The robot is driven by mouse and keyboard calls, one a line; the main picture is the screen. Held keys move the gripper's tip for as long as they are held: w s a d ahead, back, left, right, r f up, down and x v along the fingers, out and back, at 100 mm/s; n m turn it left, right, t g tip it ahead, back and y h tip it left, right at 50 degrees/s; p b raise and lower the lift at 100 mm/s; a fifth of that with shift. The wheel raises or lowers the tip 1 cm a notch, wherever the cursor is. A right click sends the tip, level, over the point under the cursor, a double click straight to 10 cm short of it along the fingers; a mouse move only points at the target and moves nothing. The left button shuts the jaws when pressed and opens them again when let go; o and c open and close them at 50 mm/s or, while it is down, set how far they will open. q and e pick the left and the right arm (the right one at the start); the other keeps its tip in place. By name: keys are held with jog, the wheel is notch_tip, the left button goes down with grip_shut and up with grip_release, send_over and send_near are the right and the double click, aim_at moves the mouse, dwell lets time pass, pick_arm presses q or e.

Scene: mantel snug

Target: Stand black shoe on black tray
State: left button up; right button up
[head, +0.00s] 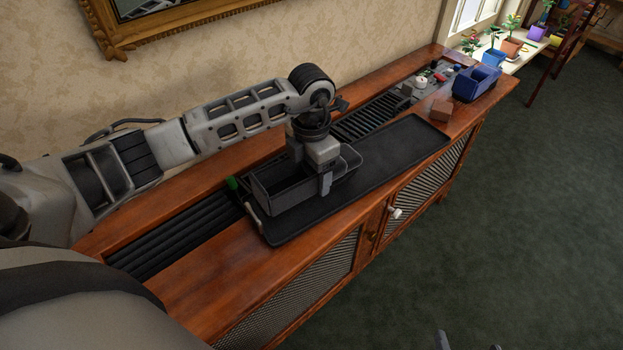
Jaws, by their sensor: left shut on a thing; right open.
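The black tray (400,160) lies flat on the wooden cabinet. A dark open-topped, bin-like thing (285,194) is over the tray's left part, upright; I cannot tell whether it touches the tray. My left gripper (325,183) points down and is shut on its near wall, one finger outside. I make out no ordinary shoe shape; the inside of the bin-like thing is partly hidden by the gripper. My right gripper (467,345) shows only its fingertips at the bottom edge, open, over the floor.
A small green thing (232,183) is left of the tray. The wooden top (215,285) at front left is clear. Dark slats run along the back.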

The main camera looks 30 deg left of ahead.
pick_arm(q)
notch_tip(320, 180, down, 3)
jog(key=shift+f, duration=0.1)
jog(key=shift+f, duration=0.2)
jog(key=o, duration=1.1)
jog(key=shift+o, duration=0.2)
